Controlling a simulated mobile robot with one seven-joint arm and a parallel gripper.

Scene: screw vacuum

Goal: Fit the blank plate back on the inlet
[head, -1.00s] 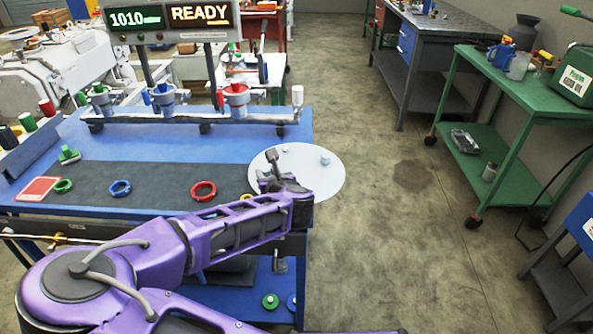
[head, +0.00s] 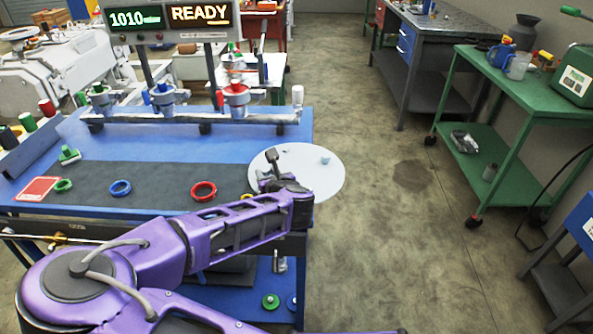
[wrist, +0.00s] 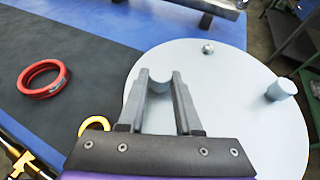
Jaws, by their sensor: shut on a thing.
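A large pale round plate (head: 322,180) overlaps the right end of the blue bench, and it fills the right of the wrist view (wrist: 255,125). A short pale knob (wrist: 283,90) and a small shiny ball (wrist: 208,48) stand on it. My gripper (wrist: 160,80) is over the plate, its fingers closed on a pale grey rounded piece (wrist: 160,76). I cannot tell whether this piece is part of the plate. I cannot tell which part is the inlet.
Red (head: 203,190), blue (head: 120,188) and green (head: 63,186) rings lie on the dark mat. Behind stands a manifold with red (head: 237,98), blue (head: 162,96) and green (head: 101,98) fittings. A READY display (head: 202,13) rises above.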

